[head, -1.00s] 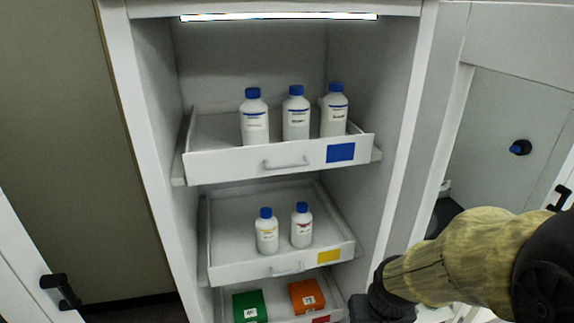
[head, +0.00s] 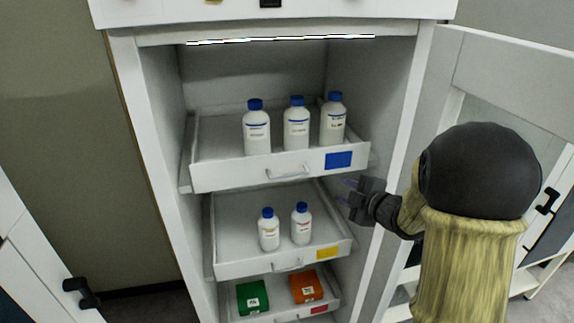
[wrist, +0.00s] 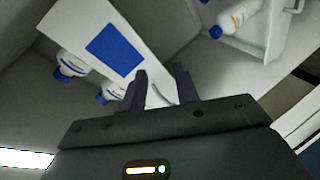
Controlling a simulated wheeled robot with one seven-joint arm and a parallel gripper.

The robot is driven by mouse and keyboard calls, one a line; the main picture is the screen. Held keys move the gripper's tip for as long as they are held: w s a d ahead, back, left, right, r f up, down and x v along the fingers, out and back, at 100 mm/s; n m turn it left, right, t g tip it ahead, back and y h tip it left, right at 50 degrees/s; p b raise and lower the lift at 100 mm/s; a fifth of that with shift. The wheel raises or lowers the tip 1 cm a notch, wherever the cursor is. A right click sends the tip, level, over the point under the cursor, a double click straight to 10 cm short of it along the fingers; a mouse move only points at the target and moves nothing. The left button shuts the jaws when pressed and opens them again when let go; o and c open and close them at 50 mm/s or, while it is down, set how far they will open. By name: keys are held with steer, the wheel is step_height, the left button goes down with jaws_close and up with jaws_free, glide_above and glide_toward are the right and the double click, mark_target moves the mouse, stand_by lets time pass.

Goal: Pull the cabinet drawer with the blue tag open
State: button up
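The white drawer with the blue tag (head: 230,179) is the top drawer in the open cabinet. It holds three white bottles with blue caps, and its front juts out a little. Its pale bar handle (head: 288,173) is at the middle of the front, left of the blue tag (head: 338,160). My gripper (head: 345,190) is just below and right of the tag, apart from the handle, with its fingers pointing left. In the wrist view, the fingers (wrist: 162,88) are spread and empty, close to the drawer front beside the blue tag (wrist: 115,48).
Below are a yellow-tagged drawer (head: 235,269) with two small bottles and a red-tagged drawer (head: 275,318) with a green box (head: 252,297) and an orange box (head: 306,288). The cabinet's right side wall (head: 400,130) is close to my arm. An open door (head: 500,75) stands at the right.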

mark_target(287, 175)
steer(key=s+a+r+n+g+y+p, duration=0.2)
steer(key=s+a+r+n+g+y, duration=0.1)
steer(key=n+y, duration=0.4)
steer(key=a+r+n+g, duration=0.1)
steer(key=n, duration=0.1)
steer(key=shift+a+n+g, duration=0.3)
steer(key=shift+a+g, duration=0.05)
steer(key=shift+g, duration=0.05)
steer(key=shift+r, duration=0.1)
steer(key=shift+w+a+p, duration=0.1)
steer(key=shift+p, duration=0.25)
steer(key=p+x, duration=0.4)
steer(key=x, duration=0.7)
steer(key=shift+r+p, duration=0.15)
steer(key=shift+p, duration=0.25)
steer(key=shift+w+a, duration=0.2)
steer(key=shift+a, duration=0.15)
jaws_close()
